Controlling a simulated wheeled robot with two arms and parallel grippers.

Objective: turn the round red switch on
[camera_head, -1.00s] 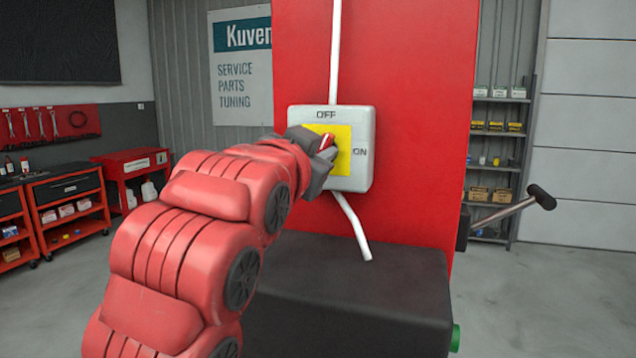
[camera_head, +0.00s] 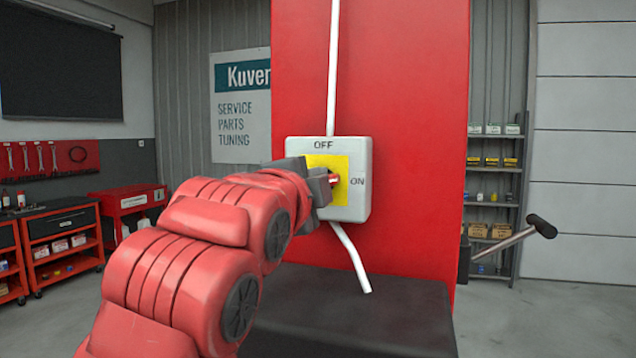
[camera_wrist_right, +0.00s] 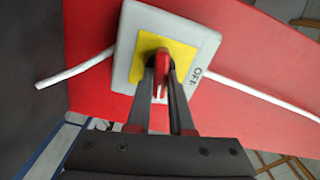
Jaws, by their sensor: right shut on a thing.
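A pale grey switch box (camera_head: 361,204) with a yellow plate (camera_head: 319,161) is on a tall red panel; OFF is printed at its top and ON at its right. The red switch handle (camera_head: 335,178) lies about level in the head view, in line with ON. My right gripper (camera_head: 328,187) is shut on this handle. In the right wrist view, the gripper (camera_wrist_right: 161,78) has one finger on each side of the red handle (camera_wrist_right: 162,75); OFF is on the right and ON is hidden. My left gripper is not in view.
A white conduit (camera_head: 333,75) runs up from the box and another (camera_head: 352,258) leaves below it. A dark block (camera_head: 360,315) stands below the panel. A lever with a black knob (camera_head: 541,227) sticks out at the right. Red carts (camera_head: 66,250) stand far left.

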